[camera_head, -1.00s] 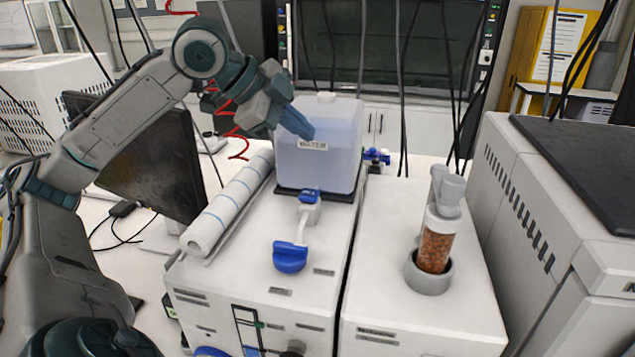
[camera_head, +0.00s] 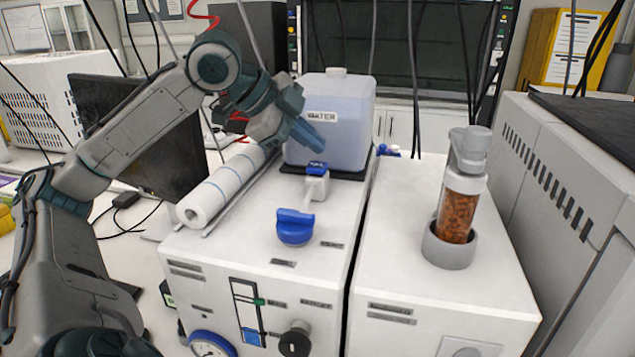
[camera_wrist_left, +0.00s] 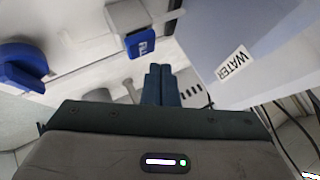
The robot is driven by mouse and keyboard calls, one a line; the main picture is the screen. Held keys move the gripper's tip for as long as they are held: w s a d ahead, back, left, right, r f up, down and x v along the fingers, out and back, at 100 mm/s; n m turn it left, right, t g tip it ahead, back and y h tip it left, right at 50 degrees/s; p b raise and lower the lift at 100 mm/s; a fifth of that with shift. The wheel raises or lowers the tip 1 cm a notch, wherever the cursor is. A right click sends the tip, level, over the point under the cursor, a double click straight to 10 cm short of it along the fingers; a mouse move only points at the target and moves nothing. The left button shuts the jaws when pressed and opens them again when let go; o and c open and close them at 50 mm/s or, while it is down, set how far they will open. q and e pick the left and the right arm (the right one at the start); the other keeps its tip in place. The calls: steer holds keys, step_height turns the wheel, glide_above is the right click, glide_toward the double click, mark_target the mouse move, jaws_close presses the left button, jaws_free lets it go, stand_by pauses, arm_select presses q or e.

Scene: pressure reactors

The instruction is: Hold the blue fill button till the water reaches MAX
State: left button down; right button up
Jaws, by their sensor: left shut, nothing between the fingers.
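The blue fill button (camera_head: 317,168) sits on a white valve on top of the white machine (camera_head: 270,190). In the left wrist view, the button (camera_wrist_left: 140,42) shows just beyond the fingertips and a little left. My left gripper (camera_head: 314,139) is shut and empty. It is above and behind the button in the head view, in front of the water tank (camera_head: 350,105), with no visible contact on the button. The level gauge (camera_head: 247,312) on the machine's front has blue water low down and a green marker (camera_head: 259,302) higher up. My right gripper is not in view.
A blue-handled tap (camera_head: 295,227) stands in front of the button. A paper roll (camera_head: 215,195) lies to the left. A holder with a tube of brown grains (camera_head: 458,215) stands on the right machine. A monitor (camera_head: 165,150) is behind my left arm.

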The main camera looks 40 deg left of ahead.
mark_target(317, 168)
arm_select(q)
steer(key=shift+f, duration=0.35)
steer(key=shift+s+r, duration=0.1)
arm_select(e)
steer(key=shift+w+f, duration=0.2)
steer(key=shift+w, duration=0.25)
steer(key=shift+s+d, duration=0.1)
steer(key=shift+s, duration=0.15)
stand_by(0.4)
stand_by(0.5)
arm_select(q)
steer(key=shift+f+b, duration=0.5)
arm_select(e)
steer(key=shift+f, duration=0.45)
arm_select(q)
steer(key=shift+f+b, duration=0.4)
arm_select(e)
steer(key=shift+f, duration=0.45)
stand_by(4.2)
